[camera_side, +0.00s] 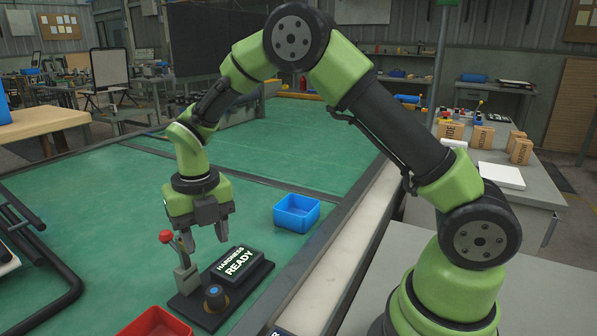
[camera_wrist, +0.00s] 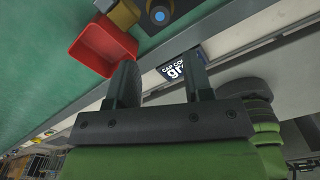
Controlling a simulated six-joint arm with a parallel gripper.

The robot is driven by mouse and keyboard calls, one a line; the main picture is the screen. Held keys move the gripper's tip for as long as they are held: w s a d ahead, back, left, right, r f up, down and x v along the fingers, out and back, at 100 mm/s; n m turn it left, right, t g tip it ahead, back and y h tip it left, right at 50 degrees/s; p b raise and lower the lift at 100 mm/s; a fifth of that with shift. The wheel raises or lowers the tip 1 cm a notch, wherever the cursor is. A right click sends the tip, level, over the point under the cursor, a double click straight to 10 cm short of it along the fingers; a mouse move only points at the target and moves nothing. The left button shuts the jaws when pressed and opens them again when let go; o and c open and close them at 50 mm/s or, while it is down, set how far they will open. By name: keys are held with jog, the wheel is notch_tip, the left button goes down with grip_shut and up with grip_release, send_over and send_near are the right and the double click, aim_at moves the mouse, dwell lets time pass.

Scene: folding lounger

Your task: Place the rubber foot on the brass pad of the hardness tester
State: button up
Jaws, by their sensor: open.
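The hardness tester (camera_side: 238,268) stands on the green bench in the side view, its screen reading "HARDNESS READY". It has a dark base, a lever with a red knob and a round dark part with a blue centre. Its dark, blue-centred part (camera_wrist: 160,14) also shows at the top edge of the wrist view, beside a yellowish block. I cannot make out the brass pad for certain. My gripper (camera_side: 206,242) points down, open and empty, above and behind the tester. Its two spread fingers (camera_wrist: 160,62) show in the wrist view. I see no rubber foot in either view.
A blue bin (camera_side: 297,213) stands right of my gripper. A red bin (camera_side: 155,325) is at the front edge and also in the wrist view (camera_wrist: 98,45). A black tubular frame (camera_side: 62,296) lies at left. The green bench (camera_side: 110,200) behind is clear.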

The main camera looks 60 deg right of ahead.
jog(key=s+d+r+m+t, duration=0.15)
jog(key=s+r+m, duration=0.25)
jog(key=r+m, duration=0.5)
jog(key=s+r+m+t+y, duration=0.1)
jog(key=s+r+m, duration=0.3)
jog(key=s+m, duration=0.4)
jog(key=s+r+m+t+y, duration=0.1)
jog(key=s+r+m+t, duration=0.3)
jog(key=s+m, duration=0.5)
jog(key=m, duration=0.8)
jog(key=shift+s+d+r+m, duration=0.15)
jog(key=shift+s+d+m, duration=0.1)
jog(key=shift+d+m, duration=0.15)
